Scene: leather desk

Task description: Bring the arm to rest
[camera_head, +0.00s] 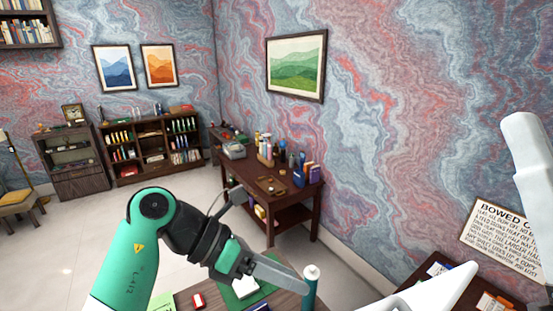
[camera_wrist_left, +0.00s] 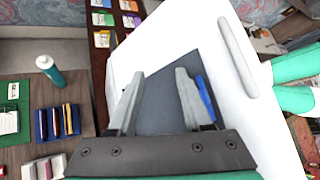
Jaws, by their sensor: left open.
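My left arm, green, white and black, comes in from the lower left in the head view. Its gripper (camera_head: 292,281) is over the desk, close to the teal bottle (camera_head: 310,287) in the picture. In the left wrist view my left gripper (camera_wrist_left: 160,74) has its two grey fingers apart. A dark flat surface and a white one show between and beyond them, and I see nothing held. A small blue thing (camera_wrist_left: 206,98) shows beside the right-hand finger. The bottle (camera_wrist_left: 50,72) stands upright to the left in that view. My right gripper is not in view.
The desk (camera_head: 288,303) carries a green mat (camera_head: 238,300), a red item (camera_head: 198,301) and a green note (camera_head: 162,301). A side table (camera_head: 281,217) is beyond. A sign (camera_head: 505,240) hangs at right.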

